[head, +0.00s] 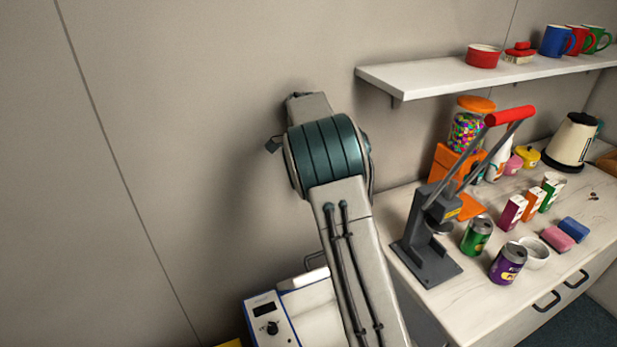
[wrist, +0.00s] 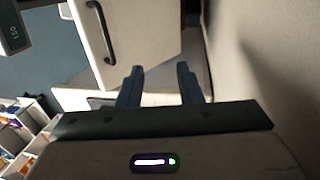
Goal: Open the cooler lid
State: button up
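A white appliance with blue trim, which looks like the cooler (head: 268,322), stands at the bottom of the head view. Its front panel has a dark display and a black knob. A pale top with a thin handle shows beside it, partly hidden by my arm. In the wrist view a white panel (wrist: 145,35) with a dark bar handle (wrist: 103,32) lies beyond the fingers; it may be the lid, but I cannot be sure. My gripper (wrist: 160,72) is open, with nothing between its fingertips. In the head view my arm hides the gripper.
A counter (head: 455,315) at right holds a grey press (head: 428,240), cans, cartons and a candy machine (head: 466,135). A shelf (head: 430,75) with mugs hangs above it. A plain wall (wrist: 265,60) runs close on the right in the wrist view.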

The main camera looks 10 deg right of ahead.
jog(key=r, duration=0.4)
jog(key=shift+w, duration=0.3)
jog(key=s+d+r+n+t+y, duration=0.15)
jog(key=s+r+n, duration=0.3)
jog(key=s, duration=0.75)
jog(key=s+r+n+t+h, duration=0.1)
jog(key=s+r+n+t, duration=0.35)
jog(key=s, duration=0.75)
jog(key=s+f+n, duration=0.5)
jog(key=s+n, duration=0.1)
jog(key=s, duration=0.4)
jog(key=shift+a+f, duration=0.2)
jog(key=shift+f, duration=0.2)
jog(key=shift+s+f, duration=0.2)
jog(key=shift+s, duration=0.05)
jog(key=shift+c, duration=0.6)
jog(key=shift+s+f+n, duration=0.1)
jog(key=shift+f+n, duration=0.05)
jog(key=shift+n, duration=0.15)
grip_shut()
